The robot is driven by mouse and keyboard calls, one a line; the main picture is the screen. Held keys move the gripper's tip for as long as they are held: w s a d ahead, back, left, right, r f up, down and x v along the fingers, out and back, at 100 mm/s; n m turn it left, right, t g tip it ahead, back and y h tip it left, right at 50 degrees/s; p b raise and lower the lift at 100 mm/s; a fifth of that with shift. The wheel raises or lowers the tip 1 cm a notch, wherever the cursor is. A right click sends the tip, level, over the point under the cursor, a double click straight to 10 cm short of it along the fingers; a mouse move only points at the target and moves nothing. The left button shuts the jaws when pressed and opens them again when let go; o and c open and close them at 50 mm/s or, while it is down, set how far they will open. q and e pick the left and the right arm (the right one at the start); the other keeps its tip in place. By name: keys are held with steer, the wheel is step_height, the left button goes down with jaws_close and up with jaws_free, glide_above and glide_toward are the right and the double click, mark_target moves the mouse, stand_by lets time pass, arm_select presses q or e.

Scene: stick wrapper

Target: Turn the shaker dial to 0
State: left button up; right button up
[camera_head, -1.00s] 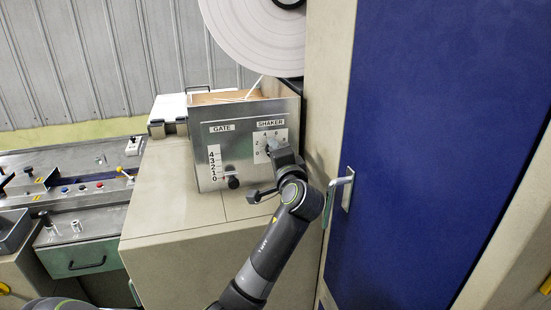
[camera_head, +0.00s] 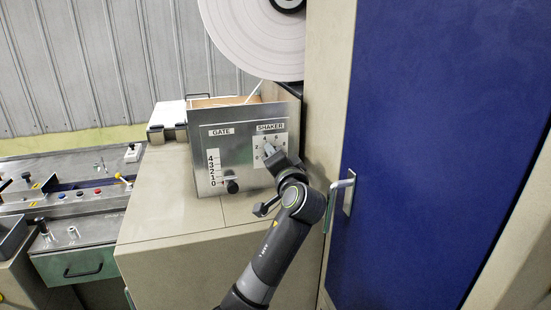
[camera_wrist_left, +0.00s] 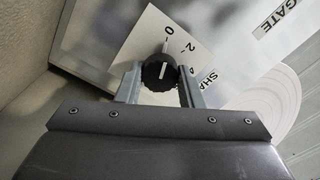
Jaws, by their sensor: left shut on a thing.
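The shaker dial (camera_wrist_left: 160,72) is a round black knob with a white pointer line, on a white scale plate (camera_wrist_left: 148,34). In the left wrist view its pointer line is aimed at the tick beside the 0, with 2 and 4 to the right. My left gripper (camera_wrist_left: 158,88) is shut on the dial, one finger on each side. In the head view my left gripper (camera_head: 272,158) is at the SHAKER scale and covers the dial and the scale's lower right. My right gripper is in neither view.
The metal panel (camera_head: 205,145) also carries a GATE scale with a black knob (camera_head: 232,187) left of the dial. A blue door (camera_head: 430,150) with a metal handle (camera_head: 347,190) stands close to the right of my arm. A large white reel (camera_head: 255,40) is above.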

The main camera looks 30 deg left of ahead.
arm_select(q)
steer(key=shift+f, duration=0.1)
steer(key=o, duration=1)
steer(key=b+v, duration=0.2)
steer(key=v, duration=0.5)
steer(key=shift+s+d+b, duration=0.15)
steer(key=shift+s+b, duration=0.05)
steer(key=shift+b, duration=0.2)
